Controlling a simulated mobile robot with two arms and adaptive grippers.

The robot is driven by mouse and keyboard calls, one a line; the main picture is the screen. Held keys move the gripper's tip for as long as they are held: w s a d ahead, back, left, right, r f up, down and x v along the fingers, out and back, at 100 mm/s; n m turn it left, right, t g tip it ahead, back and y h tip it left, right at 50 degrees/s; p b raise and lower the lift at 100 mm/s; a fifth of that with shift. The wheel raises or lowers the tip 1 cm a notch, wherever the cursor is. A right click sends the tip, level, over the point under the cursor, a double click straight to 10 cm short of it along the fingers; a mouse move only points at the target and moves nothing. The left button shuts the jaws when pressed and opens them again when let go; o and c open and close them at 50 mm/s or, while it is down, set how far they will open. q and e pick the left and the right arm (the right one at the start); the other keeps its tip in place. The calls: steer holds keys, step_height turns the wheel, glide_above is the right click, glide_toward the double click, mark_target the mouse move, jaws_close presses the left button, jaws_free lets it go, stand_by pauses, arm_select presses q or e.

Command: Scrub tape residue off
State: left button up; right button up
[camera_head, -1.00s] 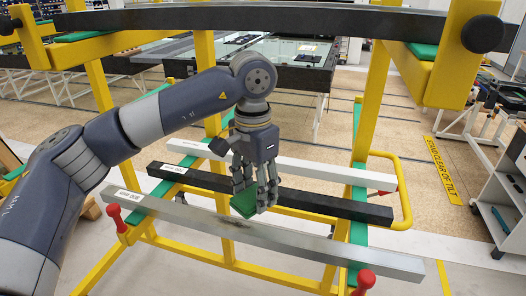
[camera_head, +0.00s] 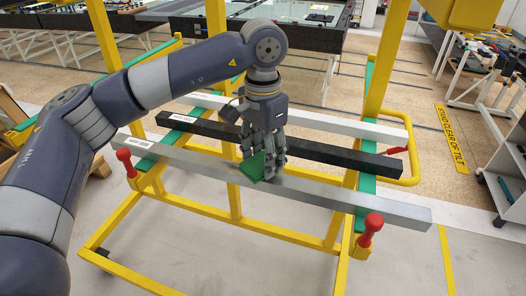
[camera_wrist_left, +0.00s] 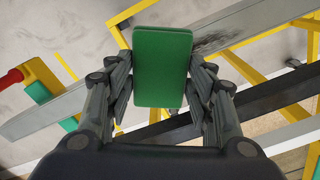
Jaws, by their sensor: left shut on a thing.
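My left gripper (camera_head: 264,155) is shut on a green scrub pad (camera_head: 253,167), which hangs below its fingers at the front grey metal bar (camera_head: 330,195). In the left wrist view the pad (camera_wrist_left: 162,66) sits between the fingers of my gripper (camera_wrist_left: 160,85) and covers part of the bar (camera_wrist_left: 60,112). A dark, smeared residue patch (camera_wrist_left: 213,43) shows on the bar just right of the pad in that view. I cannot tell whether the pad touches the bar. My right gripper is not in view.
The bar lies across a yellow rack (camera_head: 235,190) with green padding, between red-handled clamps (camera_head: 125,160) and (camera_head: 370,230). A black bar (camera_head: 320,153) and a white bar (camera_head: 350,127) lie behind it. Open grey floor is in front.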

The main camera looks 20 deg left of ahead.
arm_select(q)
steer(key=shift+w+f, duration=0.1)
steer(key=shift+w, duration=0.1)
steer(key=shift+s, duration=0.1)
steer(key=shift+f+b, duration=0.85)
steer(key=shift+f, duration=0.1)
steer(key=shift+a, duration=0.15)
